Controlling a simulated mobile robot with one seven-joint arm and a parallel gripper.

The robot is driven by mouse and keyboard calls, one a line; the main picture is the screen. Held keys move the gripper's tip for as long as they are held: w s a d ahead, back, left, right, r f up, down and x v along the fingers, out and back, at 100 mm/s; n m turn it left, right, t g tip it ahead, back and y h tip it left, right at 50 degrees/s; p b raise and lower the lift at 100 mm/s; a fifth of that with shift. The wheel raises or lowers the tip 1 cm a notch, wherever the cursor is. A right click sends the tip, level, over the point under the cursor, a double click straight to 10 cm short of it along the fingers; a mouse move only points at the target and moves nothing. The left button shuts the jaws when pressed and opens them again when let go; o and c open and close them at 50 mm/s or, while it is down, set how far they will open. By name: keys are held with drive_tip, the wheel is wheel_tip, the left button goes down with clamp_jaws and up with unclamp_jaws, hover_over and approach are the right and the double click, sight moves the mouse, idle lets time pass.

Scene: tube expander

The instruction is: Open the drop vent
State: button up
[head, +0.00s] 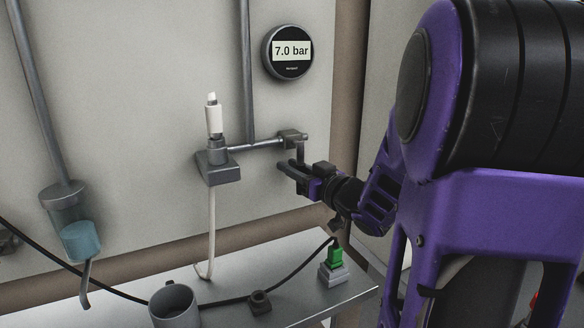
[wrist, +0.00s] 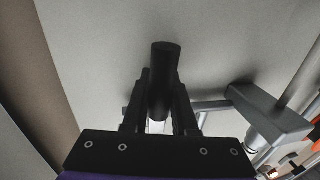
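A short metal pipe with a small valve block (head: 291,138) at its right end stands out from the grey wall panel. A short lever handle (head: 301,153) hangs down from the block. My gripper (head: 295,172) is at the lower end of this handle. In the wrist view, the dark round end of the handle (wrist: 165,65) lies between my two fingers (wrist: 161,100). The fingers sit close against both of its sides with no clear gap. The exact contact is dark and partly hidden. I cannot tell from any label which part is the drop vent.
A round gauge (head: 287,52) reads 7.0 bar. Left of the valve is a grey block (head: 217,168) with a white-topped fitting and a hanging hooked tube. The shelf below holds a grey mug (head: 174,305) and a green connector (head: 334,256).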

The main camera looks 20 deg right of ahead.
clamp_jaws()
idle(0.9)
